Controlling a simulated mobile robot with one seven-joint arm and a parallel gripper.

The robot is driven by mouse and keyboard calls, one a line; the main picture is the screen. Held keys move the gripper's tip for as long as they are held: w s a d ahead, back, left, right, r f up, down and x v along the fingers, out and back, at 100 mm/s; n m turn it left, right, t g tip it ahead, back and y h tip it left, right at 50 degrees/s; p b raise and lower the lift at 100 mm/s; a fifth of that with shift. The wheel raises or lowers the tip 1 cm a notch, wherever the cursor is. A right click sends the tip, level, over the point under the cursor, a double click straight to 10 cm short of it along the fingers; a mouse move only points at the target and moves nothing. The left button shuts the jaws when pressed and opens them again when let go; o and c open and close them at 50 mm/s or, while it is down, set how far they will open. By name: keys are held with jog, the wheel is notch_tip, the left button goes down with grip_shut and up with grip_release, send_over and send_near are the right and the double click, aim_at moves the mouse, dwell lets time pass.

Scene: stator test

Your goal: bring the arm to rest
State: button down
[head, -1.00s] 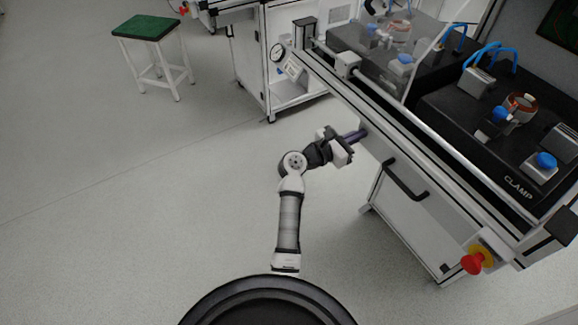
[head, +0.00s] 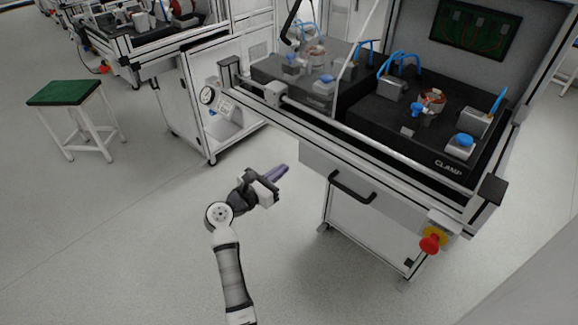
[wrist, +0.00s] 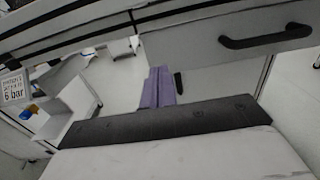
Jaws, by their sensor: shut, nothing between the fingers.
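My gripper (head: 281,172) is in the middle of the head view, at the end of my bent arm, in front of the workbench and lower than its top. Its purple fingers point right and slightly up and are shut with nothing between them. In the wrist view the two purple fingers (wrist: 158,86) lie side by side, with the bench's drawer front and floor beyond them. The gap between the fingertips and the bench is hard to judge.
The workbench has a black handle (head: 352,187), a red emergency stop (head: 430,244) at its corner and a black clamp fixture (head: 390,125) on top. A green-topped stool (head: 64,92) stands at the left. Floor is free left of my arm.

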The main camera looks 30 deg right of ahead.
jog(key=v, duration=0.6)
jog(key=shift+b, duration=0.4)
